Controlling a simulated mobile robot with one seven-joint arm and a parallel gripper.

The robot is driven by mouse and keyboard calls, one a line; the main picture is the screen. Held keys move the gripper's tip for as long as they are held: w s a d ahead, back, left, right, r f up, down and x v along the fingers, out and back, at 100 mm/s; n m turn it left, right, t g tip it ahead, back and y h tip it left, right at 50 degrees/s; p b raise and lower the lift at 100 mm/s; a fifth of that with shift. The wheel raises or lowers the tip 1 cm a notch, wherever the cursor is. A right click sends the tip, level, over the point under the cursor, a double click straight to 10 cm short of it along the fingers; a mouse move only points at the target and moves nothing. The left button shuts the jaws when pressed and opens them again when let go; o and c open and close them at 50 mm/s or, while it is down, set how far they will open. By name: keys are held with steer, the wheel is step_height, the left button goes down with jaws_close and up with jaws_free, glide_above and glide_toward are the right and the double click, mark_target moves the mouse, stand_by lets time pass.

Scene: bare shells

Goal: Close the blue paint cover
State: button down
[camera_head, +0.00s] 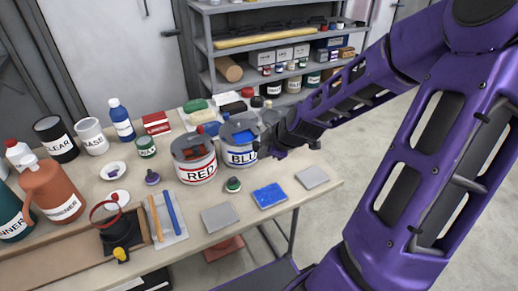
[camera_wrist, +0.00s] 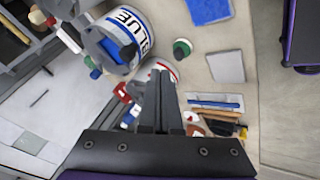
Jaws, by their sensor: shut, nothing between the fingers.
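The blue paint can (camera_head: 240,157), white with a "BLUE" label, stands on the workbench near its right side. Its grey cover (camera_head: 232,125) is at the top, and blue shows in the opening, so the can is not fully covered. The can also shows at the upper left of the wrist view (camera_wrist: 138,22). My gripper (camera_head: 272,148) is just right of the can in the head view, its dark fingers close together and empty. Whether it touches the can is unclear. The fingers also show in the wrist view (camera_wrist: 160,72), partly hiding the red can.
The red paint can (camera_head: 197,166) stands left of the blue one. A blue pad (camera_head: 269,196) and grey pads lie in front. Bottles and jars crowd the bench's left side. A stocked shelf (camera_head: 270,45) stands behind. Open floor lies right of the bench.

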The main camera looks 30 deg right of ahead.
mark_target(249, 146)
steer(key=w+f, duration=0.1)
steer(key=w+b, duration=0.1)
steer(key=w, duration=0.1)
steer(key=w+d+f, duration=0.1)
steer(key=shift+w+f, duration=0.25)
steer(key=shift+f, duration=0.05)
steer(key=shift+w+d, duration=0.15)
steer(key=shift+w, duration=0.25)
steer(key=w+b, duration=0.2)
steer(key=w, duration=0.5)
steer(key=shift+b, duration=0.3)
steer(key=shift+w+r, duration=0.2)
steer(key=shift+w, duration=0.1)
steer(key=shift+a, duration=0.25)
